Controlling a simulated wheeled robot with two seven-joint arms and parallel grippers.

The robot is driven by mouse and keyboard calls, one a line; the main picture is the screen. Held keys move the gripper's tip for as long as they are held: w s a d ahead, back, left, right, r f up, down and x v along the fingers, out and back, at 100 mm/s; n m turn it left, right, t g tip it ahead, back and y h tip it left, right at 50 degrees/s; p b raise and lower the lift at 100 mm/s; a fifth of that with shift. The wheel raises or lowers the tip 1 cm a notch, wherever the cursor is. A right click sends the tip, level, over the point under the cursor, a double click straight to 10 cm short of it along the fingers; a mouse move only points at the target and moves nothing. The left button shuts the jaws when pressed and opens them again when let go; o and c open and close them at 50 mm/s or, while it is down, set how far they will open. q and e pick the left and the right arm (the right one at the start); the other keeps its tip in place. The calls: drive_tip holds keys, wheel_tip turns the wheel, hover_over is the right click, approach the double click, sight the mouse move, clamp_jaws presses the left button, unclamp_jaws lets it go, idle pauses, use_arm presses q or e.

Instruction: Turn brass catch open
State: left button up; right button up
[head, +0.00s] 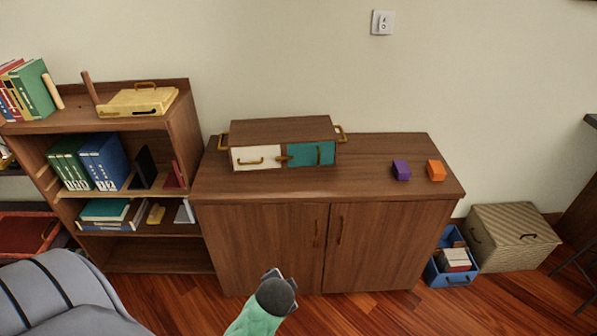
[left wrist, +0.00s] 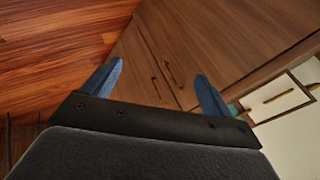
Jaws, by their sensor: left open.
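A small wooden box cabinet (head: 281,131) stands on the sideboard, with a white front (head: 256,157) on the left and a teal front (head: 303,153) on the right. The brass catch (head: 283,157) sits at the seam between them and looks roughly level. My left gripper (head: 280,277) is low in front of the sideboard, well below and apart from the catch. In the left wrist view its two blue fingers (left wrist: 155,85) are apart with nothing between them. That view shows part of the white front (left wrist: 281,96) at the right edge. My right gripper is not seen.
The sideboard (head: 260,250) has two closed doors with handles. A purple cube (head: 401,170) and an orange cube (head: 436,170) lie on its right part. A bookshelf (head: 185,135) stands left. A blue bin (head: 452,279) and woven box (head: 510,240) are on the floor at right.

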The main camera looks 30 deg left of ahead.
use_arm(q)
drive_tip(key=w+a+r+m+t+y, duration=0.25)
drive_tip(key=w+a+m, duration=0.25)
drive_tip(key=w+a, duration=0.45)
drive_tip(key=m+t+y, duration=0.5)
drive_tip(key=m+t, duration=0.1)
drive_tip(key=m, duration=1.2)
approach(284, 159)
drive_tip(key=shift+w+a+p, duration=0.15)
drive_tip(key=shift+w+p, duration=0.15)
drive_tip(key=shift+p, duration=0.05)
drive_tip(key=shift+w+a+r, duration=0.15)
drive_tip(key=shift+w, duration=0.1)
drive_tip(key=shift+p+x, duration=0.65)
drive_tip(key=shift+x, duration=2.9)
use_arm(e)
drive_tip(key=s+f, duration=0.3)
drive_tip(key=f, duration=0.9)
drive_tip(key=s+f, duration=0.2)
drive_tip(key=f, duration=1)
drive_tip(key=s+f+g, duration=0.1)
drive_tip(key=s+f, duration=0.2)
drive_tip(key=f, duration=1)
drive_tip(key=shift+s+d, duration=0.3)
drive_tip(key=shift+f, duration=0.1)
use_arm(q)
drive_tip(key=c, duration=1)
